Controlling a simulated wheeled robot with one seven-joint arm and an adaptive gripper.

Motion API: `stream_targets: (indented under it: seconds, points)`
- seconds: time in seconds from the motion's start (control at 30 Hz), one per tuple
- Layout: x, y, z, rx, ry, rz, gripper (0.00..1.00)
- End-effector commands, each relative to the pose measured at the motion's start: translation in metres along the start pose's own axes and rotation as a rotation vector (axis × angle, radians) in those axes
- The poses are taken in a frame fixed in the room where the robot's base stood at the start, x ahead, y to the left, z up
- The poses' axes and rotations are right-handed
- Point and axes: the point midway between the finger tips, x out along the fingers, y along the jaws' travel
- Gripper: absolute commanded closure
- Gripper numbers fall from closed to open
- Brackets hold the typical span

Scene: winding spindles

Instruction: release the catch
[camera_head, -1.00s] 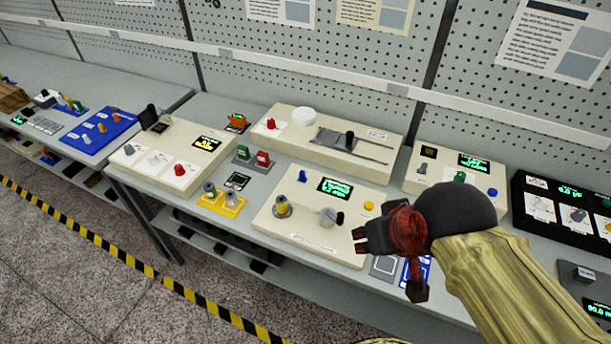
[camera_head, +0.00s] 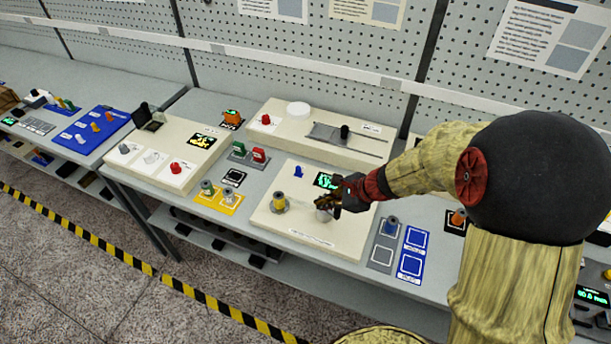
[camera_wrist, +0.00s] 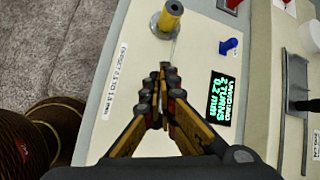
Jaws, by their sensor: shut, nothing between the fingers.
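A cream board (camera_head: 262,219) carries a yellow spool (camera_head: 278,199), a small blue lever (camera_head: 298,172) and a green-text display (camera_head: 324,180). A whitish drum (camera_head: 322,215) is partly hidden by my gripper (camera_head: 325,203). In the wrist view the yellow spool (camera_wrist: 171,14) is beyond my fingertips (camera_wrist: 168,76), and the blue lever (camera_wrist: 228,45) is to their upper right, apart from them. A thin strand runs from the spool toward my fingers. My gripper is shut and empty, over the drum; contact cannot be told. No visible label names the catch.
The display (camera_wrist: 222,97) appears to read 2 turns, 0.2 mm. A cream box (camera_head: 285,118) with a grey slide stands behind the board. A yellow plate (camera_head: 216,198) lies to its left, and blue pads (camera_head: 411,264) lie to its right. My arm covers the right side.

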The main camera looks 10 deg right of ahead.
Motion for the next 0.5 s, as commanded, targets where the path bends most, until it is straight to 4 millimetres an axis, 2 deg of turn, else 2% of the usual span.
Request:
stream_targets:
  seconds: [0.1,0.27,0.37,0.5]
  points:
    - [0.013,-0.032,-0.010,0.271,-0.015,-0.093,1.00]
    - [0.008,-0.075,-0.013,0.561,-0.047,-0.217,1.00]
    - [0.006,-0.081,-0.017,0.671,-0.053,-0.244,1.00]
    - [0.006,-0.081,-0.018,0.716,-0.054,-0.246,1.00]
